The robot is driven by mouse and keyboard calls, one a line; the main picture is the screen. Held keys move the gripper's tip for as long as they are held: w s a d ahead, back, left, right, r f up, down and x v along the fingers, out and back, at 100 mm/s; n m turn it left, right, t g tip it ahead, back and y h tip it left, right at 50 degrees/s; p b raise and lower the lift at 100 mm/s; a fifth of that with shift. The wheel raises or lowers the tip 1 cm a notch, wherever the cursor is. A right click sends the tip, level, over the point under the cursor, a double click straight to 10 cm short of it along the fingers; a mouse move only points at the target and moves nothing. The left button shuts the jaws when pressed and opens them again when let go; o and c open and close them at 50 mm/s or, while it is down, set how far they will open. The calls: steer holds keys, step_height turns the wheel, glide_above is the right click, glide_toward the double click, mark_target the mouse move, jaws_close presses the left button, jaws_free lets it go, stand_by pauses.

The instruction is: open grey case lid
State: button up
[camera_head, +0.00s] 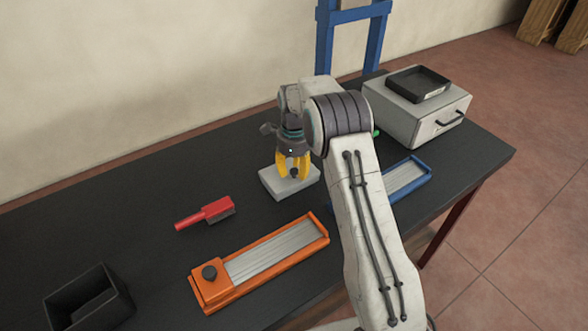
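A small light grey case (279,187) sits on the dark table, in the middle of the view. It looks closed, with a flat pale top. My gripper (293,174) points down over its top, with its yellow fingers on either side of a small dark spot that may be a knob. I cannot tell whether the fingers touch it or grip it. My gripper hides part of the case's top and back, and no hinge or seam shows clearly.
A red brush (208,212) lies left of the case. An orange-framed tool (270,257) is in front, a blue-framed one (408,179) right. A black bin (88,300) stands front left. A pale box with a handle (418,112) carries a black tray (419,83). Free table lies at left.

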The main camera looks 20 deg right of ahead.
jaws_close()
